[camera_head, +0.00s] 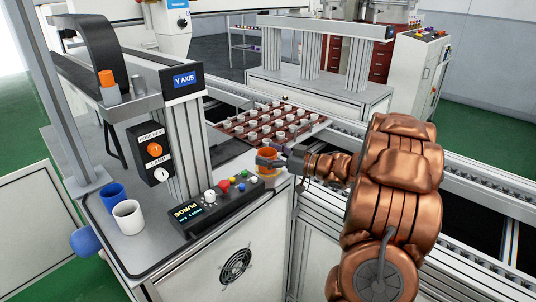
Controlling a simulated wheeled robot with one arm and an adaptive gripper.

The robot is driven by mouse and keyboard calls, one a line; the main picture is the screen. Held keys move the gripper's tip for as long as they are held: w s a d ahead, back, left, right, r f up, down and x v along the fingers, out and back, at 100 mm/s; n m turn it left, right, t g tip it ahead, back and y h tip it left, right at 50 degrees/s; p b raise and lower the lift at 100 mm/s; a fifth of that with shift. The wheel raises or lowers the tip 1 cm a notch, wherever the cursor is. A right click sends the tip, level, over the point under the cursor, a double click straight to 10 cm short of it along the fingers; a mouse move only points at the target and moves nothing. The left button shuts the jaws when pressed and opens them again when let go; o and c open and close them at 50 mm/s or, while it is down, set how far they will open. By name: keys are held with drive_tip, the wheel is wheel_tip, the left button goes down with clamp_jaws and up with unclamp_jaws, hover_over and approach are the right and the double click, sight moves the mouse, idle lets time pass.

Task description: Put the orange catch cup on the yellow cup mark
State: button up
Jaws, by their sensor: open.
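The orange catch cup (266,154) stands upright at the right end of the grey machine top, beside the control box. My gripper (270,160) reaches in from the right at the cup, its dark fingers open and close around or beside it. I cannot tell whether they touch it. A small yellow-orange patch (268,174) shows just below the cup; it may be the yellow cup mark, mostly hidden by the cup and fingers.
A control box (216,207) with coloured knobs stands left of the cup. A blue cup (113,194) and a white cup (128,216) stand at the left. A brown tray (240,131) of small white pots lies behind on the conveyor. A post labelled Y AXIS (184,80) rises behind the box.

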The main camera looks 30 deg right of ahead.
drive_tip(key=shift+r, duration=0.25)
drive_tip(key=v, duration=1.2)
drive_tip(key=shift+f, duration=0.15)
idle(0.7)
